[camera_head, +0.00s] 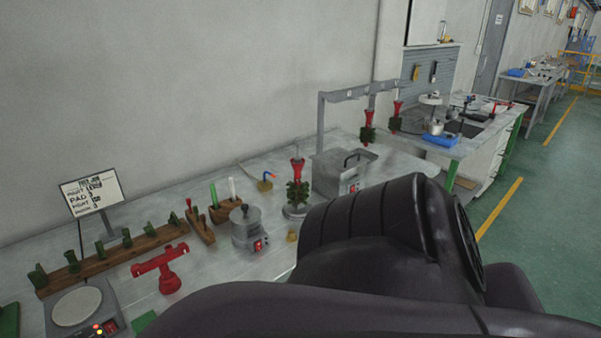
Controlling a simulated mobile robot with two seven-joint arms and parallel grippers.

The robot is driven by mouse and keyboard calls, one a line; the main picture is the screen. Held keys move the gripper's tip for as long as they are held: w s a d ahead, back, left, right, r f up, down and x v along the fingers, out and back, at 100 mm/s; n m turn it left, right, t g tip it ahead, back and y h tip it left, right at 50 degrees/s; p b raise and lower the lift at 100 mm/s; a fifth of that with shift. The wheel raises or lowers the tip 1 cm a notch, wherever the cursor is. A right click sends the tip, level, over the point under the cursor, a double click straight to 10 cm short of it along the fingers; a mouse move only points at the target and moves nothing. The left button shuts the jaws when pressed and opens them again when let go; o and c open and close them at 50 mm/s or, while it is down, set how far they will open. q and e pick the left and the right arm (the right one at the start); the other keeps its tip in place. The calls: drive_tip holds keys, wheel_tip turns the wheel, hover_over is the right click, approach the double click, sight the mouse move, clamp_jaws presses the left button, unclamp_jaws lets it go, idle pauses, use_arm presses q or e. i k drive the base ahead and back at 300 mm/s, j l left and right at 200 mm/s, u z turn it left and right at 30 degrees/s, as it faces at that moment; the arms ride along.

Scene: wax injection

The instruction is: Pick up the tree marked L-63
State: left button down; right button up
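A tree with a red top and dark green clusters (297,190) stands upright on a round metal base on the grey workbench (225,278). Two similar trees hang from a grey overhead bar further right: one is nearer (368,129), the other is to its right (395,119). No L-63 marking is readable on any of them. My own dark arm fills the lower right and hides part of the bench. Neither gripper is in view.
A grey box with a handle (341,174) stands under the hanging bar. A grey pot device (247,231), a red stand (162,264), a wooden rack with green pieces (112,258), a scale (76,307) and a sign (91,192) occupy the left bench.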

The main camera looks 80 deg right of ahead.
sight(302, 194)
drive_tip(key=z, duration=2.55)
